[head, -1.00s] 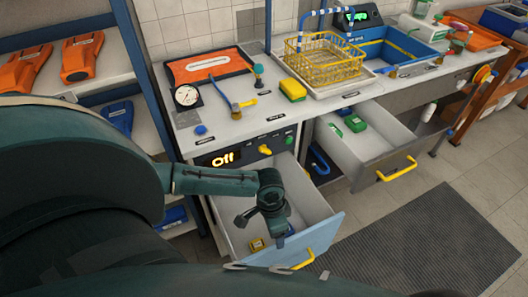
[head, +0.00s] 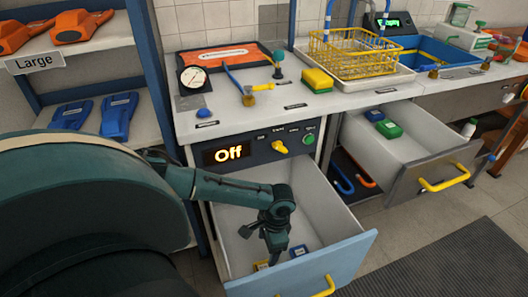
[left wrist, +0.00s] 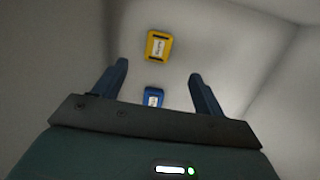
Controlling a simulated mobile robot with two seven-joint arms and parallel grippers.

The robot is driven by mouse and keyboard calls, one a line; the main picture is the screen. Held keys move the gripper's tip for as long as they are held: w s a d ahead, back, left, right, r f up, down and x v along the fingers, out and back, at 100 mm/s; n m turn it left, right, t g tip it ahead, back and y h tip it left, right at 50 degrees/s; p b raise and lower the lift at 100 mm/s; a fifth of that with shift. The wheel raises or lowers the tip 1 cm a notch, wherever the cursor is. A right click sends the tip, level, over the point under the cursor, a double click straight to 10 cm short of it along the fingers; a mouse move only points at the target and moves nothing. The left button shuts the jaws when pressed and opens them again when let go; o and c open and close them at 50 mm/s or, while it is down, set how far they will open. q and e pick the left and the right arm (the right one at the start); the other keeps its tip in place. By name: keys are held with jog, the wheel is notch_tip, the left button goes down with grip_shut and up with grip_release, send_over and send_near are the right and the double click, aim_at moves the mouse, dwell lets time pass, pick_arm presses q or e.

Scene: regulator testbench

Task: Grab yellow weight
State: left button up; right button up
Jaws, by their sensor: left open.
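The yellow weight (left wrist: 158,46) lies on the floor of the open left drawer (head: 345,262). In the left wrist view it is ahead of my finger tips, slightly left of the middle between them, with a label on its top. In the head view the yellow weight (head: 262,265) shows only in part below my gripper. A blue weight (left wrist: 153,97) lies nearer, between the fingers in the picture, and also shows in the head view (head: 298,251). My left gripper (left wrist: 160,72) is open and empty, pointing down into the drawer. My right gripper is not in view.
The drawer walls surround my left gripper. A second open drawer (head: 400,160) at the right holds green and blue pieces. The counter carries a gauge (head: 193,78), a sponge (head: 317,80) and a wire basket (head: 352,48).

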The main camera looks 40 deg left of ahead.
pick_arm(q)
jog(key=f, duration=0.2)
jog(key=f+b, duration=0.1)
jog(key=f, duration=0.3)
jog(key=shift+s+a+f+b, duration=0.15)
jog(key=shift+s+a+b, duration=0.05)
jog(key=shift+s+b, duration=0.2)
notch_tip(320, 180, down, 4)
jog(key=shift+s+f+b, duration=0.1)
jog(key=shift+f+b, duration=0.15)
jog(key=shift+b, duration=0.75)
jog(key=shift+f, duration=0.4)
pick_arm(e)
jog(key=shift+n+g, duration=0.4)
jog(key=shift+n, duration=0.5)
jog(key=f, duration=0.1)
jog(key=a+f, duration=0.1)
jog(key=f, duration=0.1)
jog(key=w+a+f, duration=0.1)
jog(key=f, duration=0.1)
pick_arm(q)
jog(key=shift+c, duration=0.4)
jog(key=c, duration=0.5)
jog(key=shift+r, duration=0.1)
jog(key=c, duration=0.8)
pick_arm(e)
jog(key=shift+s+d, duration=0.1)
